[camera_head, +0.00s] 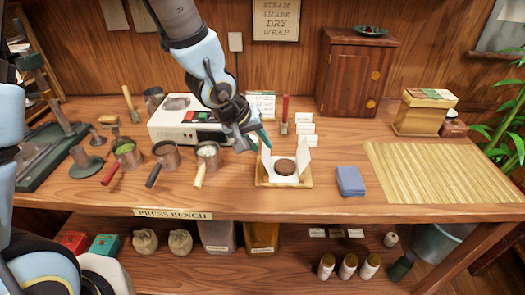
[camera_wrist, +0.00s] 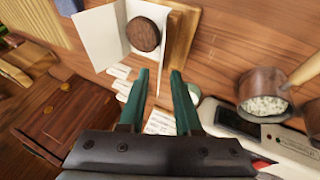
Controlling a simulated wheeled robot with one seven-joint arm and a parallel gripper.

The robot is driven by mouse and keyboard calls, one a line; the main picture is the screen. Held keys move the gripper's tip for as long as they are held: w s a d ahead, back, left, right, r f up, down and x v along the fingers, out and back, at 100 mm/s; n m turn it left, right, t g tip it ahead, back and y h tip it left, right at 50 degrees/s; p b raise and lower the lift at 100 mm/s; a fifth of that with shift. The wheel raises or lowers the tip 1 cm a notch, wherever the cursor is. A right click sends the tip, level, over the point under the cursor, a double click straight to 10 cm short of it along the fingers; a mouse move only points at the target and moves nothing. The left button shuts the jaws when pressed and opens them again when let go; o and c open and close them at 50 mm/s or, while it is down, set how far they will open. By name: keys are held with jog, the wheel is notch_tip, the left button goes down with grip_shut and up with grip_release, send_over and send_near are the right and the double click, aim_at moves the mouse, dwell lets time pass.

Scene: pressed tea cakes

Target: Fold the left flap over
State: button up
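A dark round tea cake (camera_head: 285,167) lies on white wrapping paper in a shallow wooden tray (camera_head: 284,184). The paper's left flap (camera_head: 266,162) stands upright beside the cake, and the right flap (camera_head: 303,156) also stands up. In the wrist view the cake (camera_wrist: 143,34) shows between two raised white flaps, the larger (camera_wrist: 97,38) on the picture's left. My gripper (camera_head: 255,141) hangs above and behind the tray's left side, apart from the paper.
Several handled cups, one of them a white-filled cup (camera_head: 208,154), stand left of the tray. A white scale (camera_head: 187,122) and small cards (camera_head: 305,128) stand behind. A blue block (camera_head: 350,181) and a bamboo mat (camera_head: 440,172) lie right, with bare wood between block and tray.

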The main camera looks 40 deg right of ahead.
aim_at(266, 154)
jog(key=shift+x, duration=1.15)
jog(key=shift+c, duration=0.3)
grip_shut()
dwell(0.3)
